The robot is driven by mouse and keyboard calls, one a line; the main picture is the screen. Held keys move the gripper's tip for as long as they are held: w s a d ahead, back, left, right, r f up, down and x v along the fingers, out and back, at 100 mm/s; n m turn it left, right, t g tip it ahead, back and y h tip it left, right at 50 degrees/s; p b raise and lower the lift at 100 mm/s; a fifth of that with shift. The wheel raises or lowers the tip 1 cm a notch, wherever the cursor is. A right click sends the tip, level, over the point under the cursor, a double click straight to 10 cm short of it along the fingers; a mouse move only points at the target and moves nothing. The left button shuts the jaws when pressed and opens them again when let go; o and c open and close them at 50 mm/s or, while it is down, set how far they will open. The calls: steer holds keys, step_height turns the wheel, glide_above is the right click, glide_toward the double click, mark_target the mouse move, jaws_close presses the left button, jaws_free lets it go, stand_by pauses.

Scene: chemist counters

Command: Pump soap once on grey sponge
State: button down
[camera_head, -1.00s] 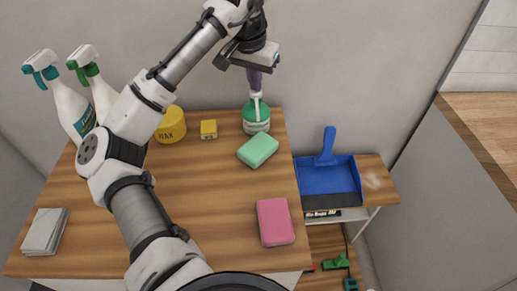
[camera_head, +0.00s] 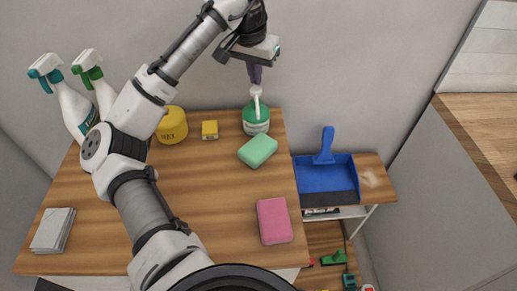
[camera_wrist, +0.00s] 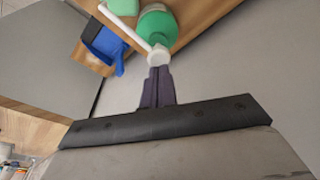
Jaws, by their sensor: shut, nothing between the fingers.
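The soap bottle (camera_head: 256,122) is green with a white pump head (camera_head: 256,91) and stands upright at the counter's back right edge. In the wrist view its pump head (camera_wrist: 158,55) is just beyond my fingertips, and its long white spout (camera_wrist: 128,33) points toward the green sponge (camera_wrist: 122,5). My gripper (camera_head: 254,79) is shut and empty, pointing down directly above the pump; its dark fingers also show in the wrist view (camera_wrist: 158,72). Whether they touch the pump is unclear. A green sponge (camera_head: 258,151) lies in front of the bottle, and a pink sponge (camera_head: 274,221) nearer. I see no clearly grey sponge.
A yellow wax tin (camera_head: 172,126) and small yellow box (camera_head: 209,130) stand left of the bottle. Two spray bottles (camera_head: 76,110) are at the far left, with a grey-white flat stack (camera_head: 52,231) nearer. A blue dustpan (camera_head: 326,180) lies right. The wall is close behind.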

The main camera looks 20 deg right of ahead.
step_height(320, 180, up, 6)
steer(key=p, duration=0.6)
stand_by(0.4)
